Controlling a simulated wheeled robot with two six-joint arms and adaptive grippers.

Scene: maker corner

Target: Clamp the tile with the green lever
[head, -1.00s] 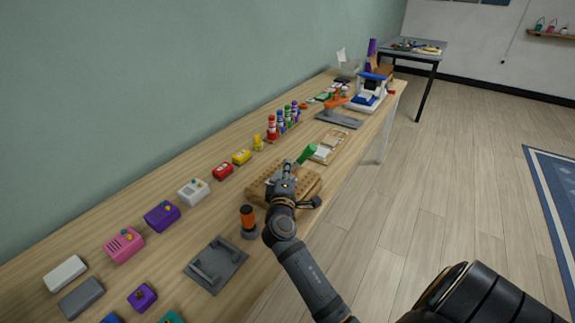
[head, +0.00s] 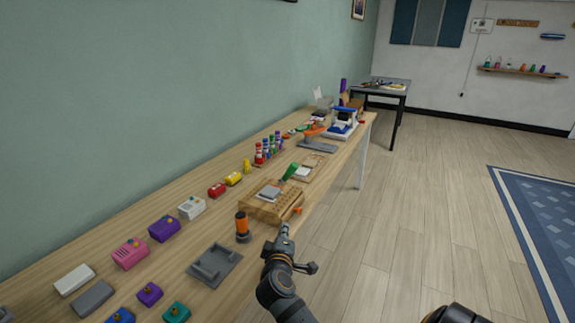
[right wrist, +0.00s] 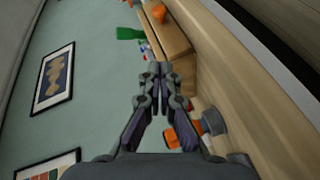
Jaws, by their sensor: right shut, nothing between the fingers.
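The green lever (head: 290,172) slants up beside a pale tile (head: 303,172) on a light wooden board (head: 313,164), beyond the drilled wooden block. I cannot tell whether the clamp touches the tile. The lever also shows as a green shape in the right wrist view (right wrist: 129,33), beyond the block. My right gripper (head: 285,229) is shut and empty at the table's front edge, on the near side of the block. In the right wrist view its fingertips (right wrist: 160,70) are together. My left gripper is out of view.
The drilled wooden block (head: 289,208) carries a grey piece (head: 269,193). An orange-and-black cylinder (head: 242,226) and a grey fixture (head: 214,264) stand nearby. An orange-handled clamp (head: 313,132) is farther back. Small coloured boxes line the wall side.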

